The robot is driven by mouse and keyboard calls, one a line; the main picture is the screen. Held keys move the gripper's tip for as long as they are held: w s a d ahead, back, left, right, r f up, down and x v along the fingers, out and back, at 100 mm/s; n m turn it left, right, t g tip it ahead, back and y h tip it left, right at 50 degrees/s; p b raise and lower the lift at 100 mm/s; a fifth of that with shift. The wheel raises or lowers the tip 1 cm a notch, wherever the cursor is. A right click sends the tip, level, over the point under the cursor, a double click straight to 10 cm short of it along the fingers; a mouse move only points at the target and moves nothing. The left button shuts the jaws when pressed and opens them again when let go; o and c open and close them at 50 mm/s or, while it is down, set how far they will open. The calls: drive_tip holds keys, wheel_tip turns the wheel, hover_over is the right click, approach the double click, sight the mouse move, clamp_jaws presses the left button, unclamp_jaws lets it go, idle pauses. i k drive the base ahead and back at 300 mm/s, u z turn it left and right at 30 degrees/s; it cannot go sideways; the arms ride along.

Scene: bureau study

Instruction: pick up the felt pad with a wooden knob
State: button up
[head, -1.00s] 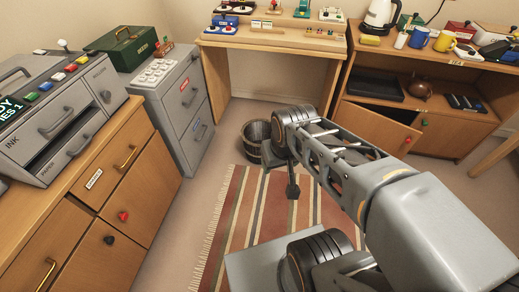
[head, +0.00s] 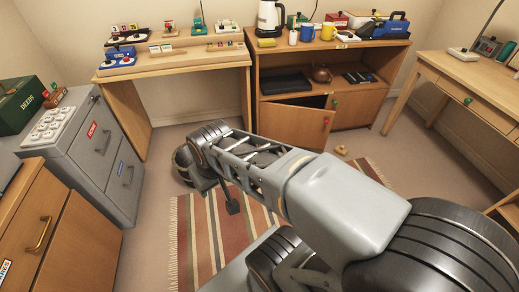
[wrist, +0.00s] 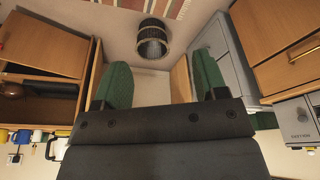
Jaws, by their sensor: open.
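I cannot pick out the felt pad with a wooden knob for certain in either view. A small tan object (head: 341,150) lies on the floor before the low cabinet in the head view; it is too small to tell what it is. My gripper (wrist: 160,84) is open in the wrist view, its two green fingers wide apart with nothing between them. It hangs in the air over the floor. In the head view its fingers are not clear behind my arm.
A dark bucket (wrist: 152,42) stands on the floor near the striped rug (head: 200,235). The low cabinet (head: 290,125) has a door ajar and a crowded top. A wooden desk (head: 175,62) stands at the back, a grey filing cabinet (head: 103,150) left, another desk (head: 440,85) right.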

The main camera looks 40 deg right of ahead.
sight(341, 150)
drive_tip(key=z, duration=2.3)
